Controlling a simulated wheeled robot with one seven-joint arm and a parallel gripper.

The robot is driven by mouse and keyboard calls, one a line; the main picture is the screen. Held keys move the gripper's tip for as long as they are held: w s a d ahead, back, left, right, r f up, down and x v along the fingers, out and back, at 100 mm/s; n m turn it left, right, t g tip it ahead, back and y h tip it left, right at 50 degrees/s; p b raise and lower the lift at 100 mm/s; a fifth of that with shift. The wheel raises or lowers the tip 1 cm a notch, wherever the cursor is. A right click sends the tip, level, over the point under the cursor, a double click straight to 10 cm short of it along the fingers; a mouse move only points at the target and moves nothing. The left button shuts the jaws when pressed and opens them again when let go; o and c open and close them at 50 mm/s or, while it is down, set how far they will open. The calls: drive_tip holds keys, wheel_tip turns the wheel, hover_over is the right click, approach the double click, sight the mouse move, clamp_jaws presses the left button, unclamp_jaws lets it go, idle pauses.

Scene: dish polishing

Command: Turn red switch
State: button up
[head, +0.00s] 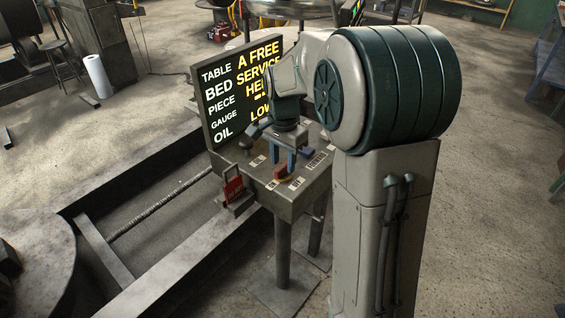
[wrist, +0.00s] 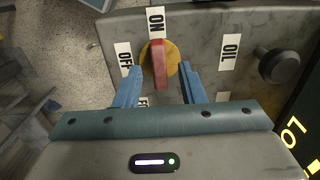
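The red switch (wrist: 159,65) is a red bar handle on a round yellow base, on the grey panel. In the wrist view its handle stands nearly upright in the picture, its upper end towards the ON label (wrist: 156,19). The OFF label (wrist: 124,57) is to its left, and another label below is partly hidden. My gripper (wrist: 160,70) is open, one blue finger on each side of the switch, with visible gaps to the handle. In the head view my gripper (head: 284,166) points down over the panel, by the red switch (head: 281,173). Whether the fingers touch the panel is unclear.
A black knob (wrist: 278,65) stands right of the switch, beyond the OIL label (wrist: 230,47). A lit sign board (head: 222,100) rises behind the panel (head: 262,184). A red object (head: 233,189) is at the panel's left edge. A blue knob (head: 307,152) is to the right.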

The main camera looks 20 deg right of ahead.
drive_tip(key=shift+f, duration=0.9)
clamp_jaws()
